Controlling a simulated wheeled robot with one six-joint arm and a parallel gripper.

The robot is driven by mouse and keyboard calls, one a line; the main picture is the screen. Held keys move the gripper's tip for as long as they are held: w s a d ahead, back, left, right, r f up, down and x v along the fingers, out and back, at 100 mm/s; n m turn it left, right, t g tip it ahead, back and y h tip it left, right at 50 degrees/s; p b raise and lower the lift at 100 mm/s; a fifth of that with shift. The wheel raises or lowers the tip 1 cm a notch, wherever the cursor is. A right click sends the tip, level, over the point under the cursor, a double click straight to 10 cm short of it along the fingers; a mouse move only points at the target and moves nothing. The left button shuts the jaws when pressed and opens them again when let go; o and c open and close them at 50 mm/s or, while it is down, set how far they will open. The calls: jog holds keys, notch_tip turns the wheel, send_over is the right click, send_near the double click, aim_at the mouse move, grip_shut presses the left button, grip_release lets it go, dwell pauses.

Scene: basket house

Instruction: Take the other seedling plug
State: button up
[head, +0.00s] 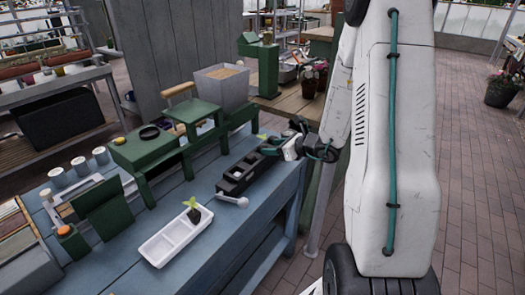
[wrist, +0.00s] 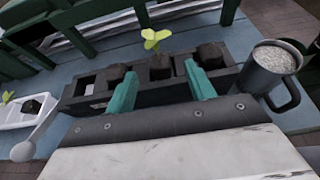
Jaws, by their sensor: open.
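A seedling plug with pale green leaves (wrist: 154,38) sits in a black tray (wrist: 90,92) in the wrist view; its dark soil block (wrist: 160,66) appears between my fingertips. In the head view its leaves show faintly behind the black tray (head: 238,178). My gripper (wrist: 160,71) is open, with teal fingers either side of the plug; I cannot tell whether they touch it. In the head view my gripper (head: 294,147) is over the tray's far end, partly hiding it. Another seedling plug (head: 193,213) stands in a white compartment tray (head: 160,249).
A metal mug of grey granules (wrist: 268,68) stands close right of the fingers. A white round-ended handle (head: 234,201) sticks out by the black tray. Green stands (head: 150,150) line the back of the blue bench (head: 130,270). Bare bench lies right of the white tray.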

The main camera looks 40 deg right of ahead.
aim_at(264, 147)
jog(key=x, duration=0.3)
jog(key=shift+r, duration=0.1)
jog(key=c, duration=1)
jog(key=shift+r, duration=0.1)
jog(key=shift+c, duration=0.2)
